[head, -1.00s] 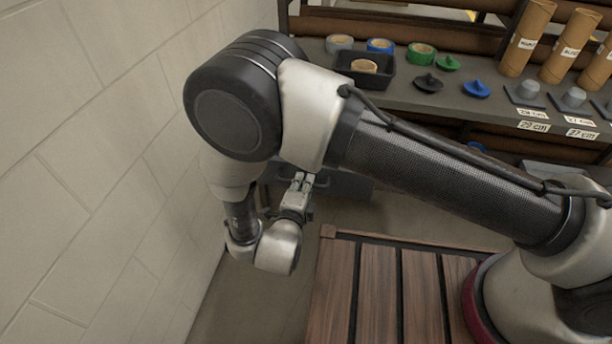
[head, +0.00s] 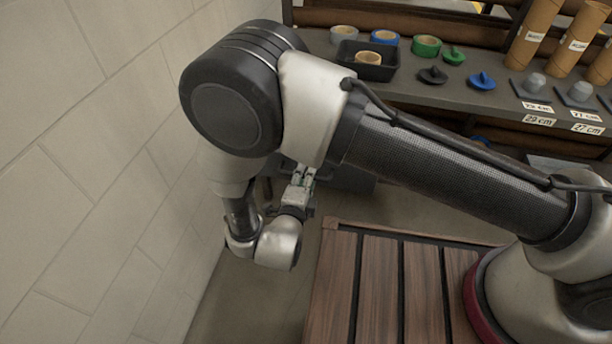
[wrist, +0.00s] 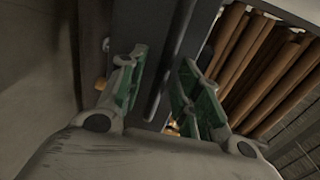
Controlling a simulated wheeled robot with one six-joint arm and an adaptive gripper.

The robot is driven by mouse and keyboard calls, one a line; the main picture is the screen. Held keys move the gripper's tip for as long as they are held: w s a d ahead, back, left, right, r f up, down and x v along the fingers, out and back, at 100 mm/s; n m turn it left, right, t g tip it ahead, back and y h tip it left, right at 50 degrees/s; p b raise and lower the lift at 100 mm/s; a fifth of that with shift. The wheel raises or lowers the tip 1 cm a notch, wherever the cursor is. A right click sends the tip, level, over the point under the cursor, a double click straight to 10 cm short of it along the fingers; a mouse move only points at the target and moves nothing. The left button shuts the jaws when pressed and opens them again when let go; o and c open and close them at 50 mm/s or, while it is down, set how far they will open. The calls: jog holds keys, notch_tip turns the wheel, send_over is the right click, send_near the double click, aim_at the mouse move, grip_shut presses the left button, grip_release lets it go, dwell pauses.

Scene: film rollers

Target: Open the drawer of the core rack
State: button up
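The core rack's drawer (head: 350,181) is a dark grey box front under the shelf, mostly shut as far as I can see; my arm hides part of it. In the wrist view its dark front (wrist: 143,22) fills the upper middle, with a long dark bar handle (wrist: 176,52) running across it. My gripper (head: 303,172) is at the drawer's left part. In the wrist view my gripper (wrist: 165,60) is open, its green-padded fingers on either side of the handle. Gaps show between the fingers and the bar; I cannot tell how deep the bar sits.
A pale block wall (head: 90,170) stands close on the left of my arm. The shelf (head: 400,95) above holds tape rolls, a black tray (head: 367,70), plugs and cardboard tubes (head: 532,30). A slatted wooden deck (head: 385,285) is in front. More brown tubes (wrist: 250,65) lie right of the drawer.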

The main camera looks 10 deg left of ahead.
jog(key=v, duration=1.1)
